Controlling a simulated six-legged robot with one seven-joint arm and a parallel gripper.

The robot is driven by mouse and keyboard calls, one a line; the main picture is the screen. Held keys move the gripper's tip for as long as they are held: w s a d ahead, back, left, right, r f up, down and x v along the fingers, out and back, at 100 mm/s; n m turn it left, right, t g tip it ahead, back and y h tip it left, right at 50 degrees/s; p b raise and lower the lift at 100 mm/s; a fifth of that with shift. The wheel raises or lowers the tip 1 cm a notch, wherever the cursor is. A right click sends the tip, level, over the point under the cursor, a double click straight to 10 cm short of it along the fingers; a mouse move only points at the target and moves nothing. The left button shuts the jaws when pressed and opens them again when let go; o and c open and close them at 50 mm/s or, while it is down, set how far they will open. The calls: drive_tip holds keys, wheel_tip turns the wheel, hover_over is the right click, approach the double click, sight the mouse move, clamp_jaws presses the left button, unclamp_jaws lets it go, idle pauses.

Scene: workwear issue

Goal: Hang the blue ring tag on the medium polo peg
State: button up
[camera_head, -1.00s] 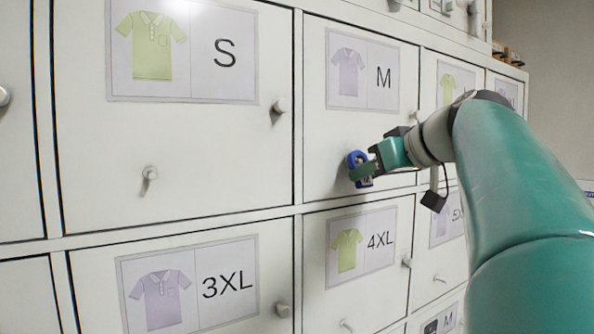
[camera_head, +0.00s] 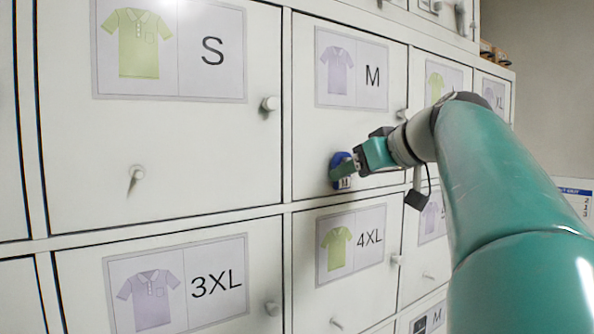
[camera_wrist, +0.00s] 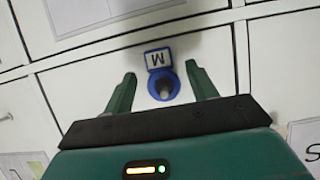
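The blue ring tag (camera_head: 337,161) is at the medium polo door (camera_head: 312,150), below its lilac polo "M" sign (camera_head: 351,67). In the wrist view the blue ring (camera_wrist: 154,88) surrounds the grey peg (camera_wrist: 165,88), and its white "M" label (camera_wrist: 157,58) sticks out from the ring. My gripper (camera_wrist: 160,72) is open, with one green finger on each side of the ring and a visible gap on both sides. In the head view my gripper (camera_head: 346,170) is close to the door and partly covers the tag; the peg is hidden there.
The small polo door (camera_head: 80,180) on the left has a bare peg (camera_head: 135,175) and a knob (camera_head: 270,103). The 3XL (camera_head: 217,283) and 4XL (camera_head: 370,238) doors lie below. My arm fills the right side. The space before the left doors is free.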

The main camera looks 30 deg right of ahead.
drive_tip(key=v, duration=1.3)
drive_tip(key=shift+s+r, duration=0.15)
drive_tip(key=shift+s, duration=0.2)
drive_tip(key=w+a+f+m+g+y, duration=0.15)
drive_tip(key=w+a+f, duration=0.25)
drive_tip(key=a+f, duration=0.45)
drive_tip(key=w+a+f+m+g, duration=0.1)
drive_tip(key=w+a+f+g, duration=0.3)
drive_tip(key=f, duration=0.8)
drive_tip(key=s+a+f, duration=0.2)
drive_tip(key=a+f, duration=0.3)
drive_tip(key=f, duration=0.3)
drive_tip(key=s+a+f+n+g+h, duration=0.1)
drive_tip(key=s+a+f, duration=0.1)
drive_tip(key=a+f, duration=0.3)
drive_tip(key=s+a+f+n+g+h, duration=0.1)
drive_tip(key=a+f, duration=0.4)
drive_tip(key=f, duration=0.6)
drive_tip(key=shift+s, duration=0.75)
